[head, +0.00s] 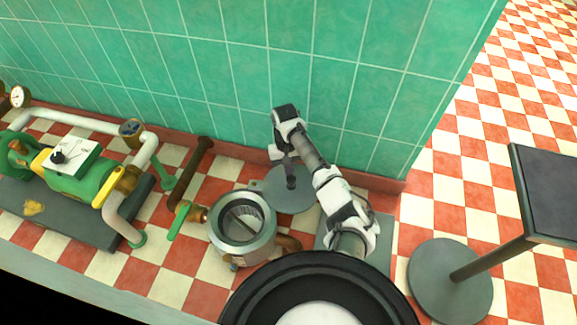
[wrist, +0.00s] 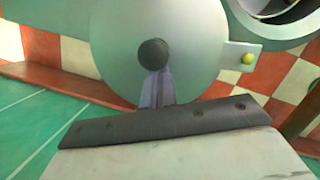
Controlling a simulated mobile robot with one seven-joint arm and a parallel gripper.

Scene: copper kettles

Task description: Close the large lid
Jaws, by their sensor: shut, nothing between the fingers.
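The large lid (head: 290,197) is a plain grey disc with a dark round knob (wrist: 153,54). In the head view it stands open, to the upper right of the round metal vessel (head: 229,246). The vessel's mouth is uncovered and shows a ribbed inside with a bar across it. The vessel's rim also shows at the top right of the wrist view (wrist: 292,24). My gripper (wrist: 156,78) is shut and empty, its fingertips at the knob's lower edge in the picture; I cannot tell whether they touch. In the head view my arm partly hides the lid.
A green tiled wall (head: 230,70) rises close behind the lid. Green machinery (head: 85,185) with white pipes and a green-handled valve (head: 179,220) stand to the left. A dark table (head: 550,190) with a round foot stands at right. Checkered floor lies open beyond.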

